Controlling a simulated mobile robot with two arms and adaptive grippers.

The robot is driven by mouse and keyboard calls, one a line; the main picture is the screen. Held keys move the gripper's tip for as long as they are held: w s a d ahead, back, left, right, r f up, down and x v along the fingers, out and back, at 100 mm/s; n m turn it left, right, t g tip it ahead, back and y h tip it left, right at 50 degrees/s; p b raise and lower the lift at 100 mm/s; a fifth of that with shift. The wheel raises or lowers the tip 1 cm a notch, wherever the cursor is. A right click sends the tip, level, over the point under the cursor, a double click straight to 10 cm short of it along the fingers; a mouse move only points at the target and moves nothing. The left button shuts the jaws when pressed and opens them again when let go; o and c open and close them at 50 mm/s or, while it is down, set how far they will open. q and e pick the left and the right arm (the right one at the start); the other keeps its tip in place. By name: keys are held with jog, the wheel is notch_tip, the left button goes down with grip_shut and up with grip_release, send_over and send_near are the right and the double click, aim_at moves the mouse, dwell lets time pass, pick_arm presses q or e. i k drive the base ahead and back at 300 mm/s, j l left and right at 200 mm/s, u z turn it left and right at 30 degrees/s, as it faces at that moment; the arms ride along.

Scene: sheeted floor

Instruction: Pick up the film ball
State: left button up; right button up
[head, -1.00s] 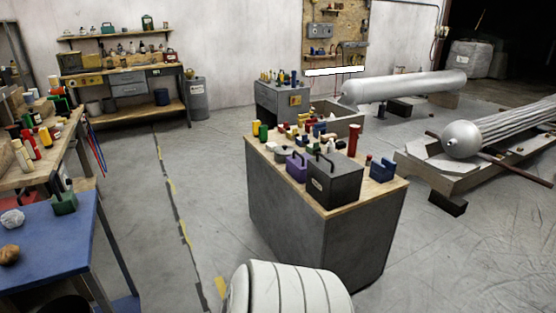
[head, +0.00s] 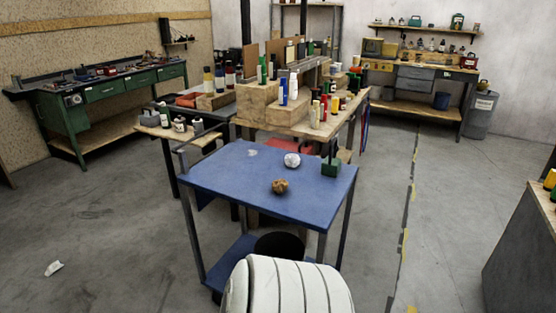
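A whitish crumpled ball (head: 292,160), which looks like the film ball, rests on the blue table top (head: 225,182) in the middle of the head view. It lies toward the back right of the top. A brown crumpled ball (head: 280,186) lies in front of it, a little to the left, apart from it. Neither of my grippers is in view.
A green block with a dark upright (head: 331,165) stands right of the whitish ball. Behind the table, a wooden bench (head: 300,118) holds several bottles. A dark round container (head: 279,246) is under the table. Open floor (head: 120,225) lies to the left.

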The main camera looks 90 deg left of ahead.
aim_at(291, 160)
jog(key=u, duration=2.65)
jog(key=i+j+z, duration=0.25)
jog(key=j, duration=0.3)
jog(key=i, duration=0.1)
